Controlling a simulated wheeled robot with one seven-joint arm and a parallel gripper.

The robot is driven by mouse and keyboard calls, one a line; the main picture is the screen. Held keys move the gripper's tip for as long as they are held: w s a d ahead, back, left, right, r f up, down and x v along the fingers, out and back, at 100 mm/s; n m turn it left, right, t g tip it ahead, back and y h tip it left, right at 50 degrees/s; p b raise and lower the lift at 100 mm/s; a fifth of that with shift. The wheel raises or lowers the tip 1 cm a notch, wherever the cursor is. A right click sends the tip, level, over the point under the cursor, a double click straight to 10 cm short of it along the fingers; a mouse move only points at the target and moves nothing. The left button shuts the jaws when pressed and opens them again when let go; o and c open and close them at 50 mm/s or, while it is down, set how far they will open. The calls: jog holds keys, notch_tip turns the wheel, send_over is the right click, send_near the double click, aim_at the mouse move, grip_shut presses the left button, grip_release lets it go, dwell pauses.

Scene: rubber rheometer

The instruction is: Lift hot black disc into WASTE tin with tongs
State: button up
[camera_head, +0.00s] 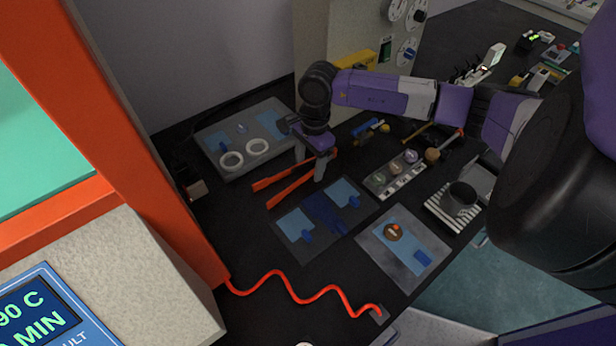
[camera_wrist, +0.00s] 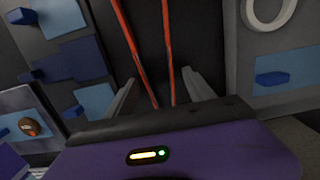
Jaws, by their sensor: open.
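The orange-red tongs (camera_head: 285,187) lie on the dark bench with their two arms spread apart. My gripper (camera_head: 309,169) is over the pivot end of the tongs, its fingers pointing down. In the wrist view the tong arms (camera_wrist: 168,50) run between the open fingers of my gripper (camera_wrist: 160,82), with gaps on both sides. A dark round piece (camera_head: 463,193) sits on a black-and-white striped base at the right; I cannot tell whether it is the disc or a tin. A brown round piece (camera_head: 393,232) lies on a blue-and-grey mat. No WASTE label is legible.
A grey tray (camera_head: 215,170) with two white rings lies left of the tongs. A dark mat with blue pads (camera_head: 325,215) lies in front. A sample strip (camera_head: 395,176) is to the right. A red coiled cord (camera_head: 300,290) crosses the front. A beige machine (camera_head: 345,40) stands behind.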

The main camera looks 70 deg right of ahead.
jog(key=c, duration=0.7)
notch_tip(320, 180, up, 12)
jog(key=p, duration=0.6)
